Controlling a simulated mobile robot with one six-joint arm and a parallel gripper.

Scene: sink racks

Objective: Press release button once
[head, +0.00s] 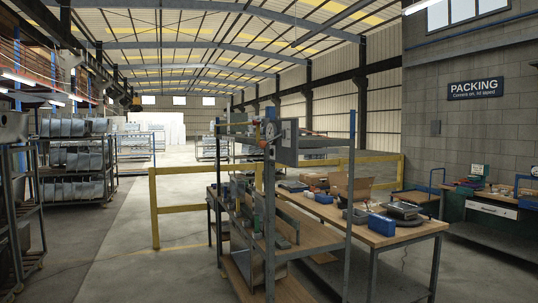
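I cannot make out a release button for certain. A grey panel or box (286,143) is mounted high on the metal frame of the workbench (318,232) in the middle. A round white dial (270,131) sits at its left side. A small red part (263,144) shows just below the dial; it is too small to tell what it is. My gripper is not in view.
A yellow rail (152,205) stands behind the bench. Racks of metal sinks (78,160) line the left. A blue box (382,224) and a cardboard box (352,184) lie on the wooden tabletop. Open concrete floor (105,265) lies left of the bench.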

